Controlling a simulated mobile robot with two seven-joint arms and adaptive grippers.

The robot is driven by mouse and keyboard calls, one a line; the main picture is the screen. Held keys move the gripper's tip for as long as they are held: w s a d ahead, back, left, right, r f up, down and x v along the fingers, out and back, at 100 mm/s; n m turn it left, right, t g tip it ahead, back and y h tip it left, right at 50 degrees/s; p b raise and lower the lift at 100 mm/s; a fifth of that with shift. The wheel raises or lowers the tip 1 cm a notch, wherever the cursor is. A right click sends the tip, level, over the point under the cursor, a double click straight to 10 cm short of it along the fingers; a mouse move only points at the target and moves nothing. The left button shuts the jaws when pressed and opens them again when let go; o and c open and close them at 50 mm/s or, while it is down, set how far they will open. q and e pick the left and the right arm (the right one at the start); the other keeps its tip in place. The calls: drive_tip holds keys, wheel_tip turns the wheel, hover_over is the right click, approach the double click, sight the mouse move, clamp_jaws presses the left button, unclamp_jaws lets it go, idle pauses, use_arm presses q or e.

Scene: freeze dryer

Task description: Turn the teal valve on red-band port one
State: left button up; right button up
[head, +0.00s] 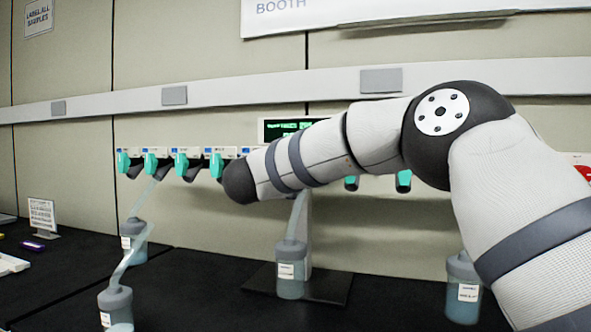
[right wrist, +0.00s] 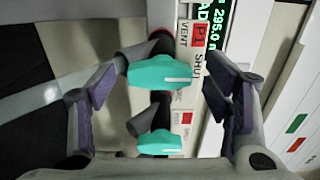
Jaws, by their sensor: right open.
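In the right wrist view a teal valve (right wrist: 162,73) sits beside a label with a red P1 band (right wrist: 199,33) and the words VENT and SHUT. Its handle lies crosswise, and the white line on it points right, toward SHUT. My right gripper (right wrist: 162,68) is open, with one finger on each side of this valve and visible gaps to it. A second teal valve (right wrist: 160,143) lies below it, beside another red-marked label. In the head view my right arm crosses in front of the manifold and hides my right gripper and the valve. My left gripper is not in view.
Several teal valves (head: 150,163) line the wall at left; two more (head: 403,181) show under my arm. Capped flasks (head: 291,270) stand below, another at right (head: 463,290). A display (head: 285,127) is partly hidden. The black bench (head: 200,290) has clear patches.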

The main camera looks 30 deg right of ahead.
drive_tip(key=v, duration=1.2)
